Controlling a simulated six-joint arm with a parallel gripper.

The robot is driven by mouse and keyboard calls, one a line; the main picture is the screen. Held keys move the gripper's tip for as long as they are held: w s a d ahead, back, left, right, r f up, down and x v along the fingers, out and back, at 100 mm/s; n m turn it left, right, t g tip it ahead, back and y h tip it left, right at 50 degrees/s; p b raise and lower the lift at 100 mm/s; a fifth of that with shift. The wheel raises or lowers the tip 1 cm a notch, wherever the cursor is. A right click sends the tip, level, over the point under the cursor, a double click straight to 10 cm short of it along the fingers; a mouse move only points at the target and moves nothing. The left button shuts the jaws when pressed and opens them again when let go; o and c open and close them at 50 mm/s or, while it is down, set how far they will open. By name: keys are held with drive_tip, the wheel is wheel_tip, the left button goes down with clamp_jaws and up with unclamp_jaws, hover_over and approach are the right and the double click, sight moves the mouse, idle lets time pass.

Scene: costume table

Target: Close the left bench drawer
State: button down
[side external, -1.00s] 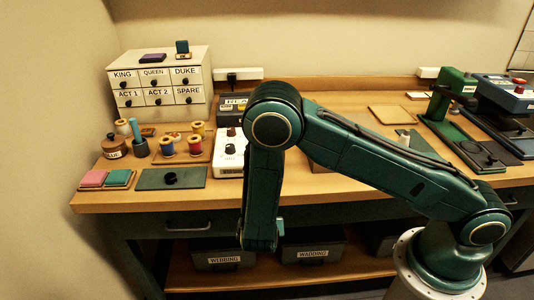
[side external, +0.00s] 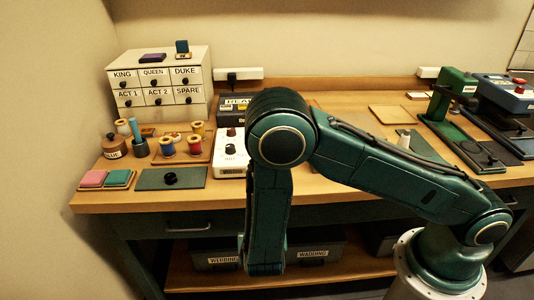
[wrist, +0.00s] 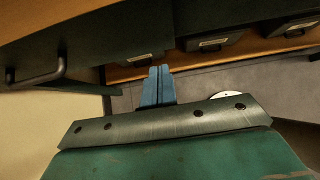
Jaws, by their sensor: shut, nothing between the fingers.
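The left bench drawer (side external: 148,226) has a dark green front under the wooden bench top, with a dark bar handle (side external: 188,228) left of my arm. The handle also shows large at the left of the wrist view (wrist: 38,72). I cannot tell how far the drawer stands out. My gripper (wrist: 158,74) shows in the wrist view with its two blue fingers together and empty. It is to the right of the handle and apart from it. In the side view my arm hangs in front of the bench and hides the fingertips.
Labelled bins, webbing (side external: 215,259) and wadding (side external: 313,253), stand on the low wooden shelf (side external: 200,281). The bench top (side external: 225,196) holds spools, a glue pot (side external: 114,146), a label cabinet (side external: 160,75) and a white control box (side external: 229,160). Floor shows in front of the shelf.

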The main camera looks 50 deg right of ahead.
drive_tip(key=v, duration=0.8)
drive_tip(key=shift+s+a+r, duration=0.1)
drive_tip(key=shift+r, duration=0.1)
drive_tip(key=s+d+r+m+g+y, duration=0.15)
drive_tip(key=d+r+m, duration=0.25)
drive_tip(key=r+m, duration=0.45)
drive_tip(key=s+d+r+m+g+y, duration=0.1)
drive_tip(key=d+r+m+g+y, duration=0.1)
drive_tip(key=d+r+m, duration=0.45)
drive_tip(key=s+d+r+m+t+y, duration=0.2)
drive_tip(key=s+d+r+m+y, duration=0.1)
drive_tip(key=s+r+m, duration=0.9)
wheel_tip(320, 180, up, 2)
drive_tip(key=shift+s+d+r+t, duration=0.25)
drive_tip(key=shift+s+d+t, duration=0.1)
drive_tip(key=shift+s+d, duration=0.35)
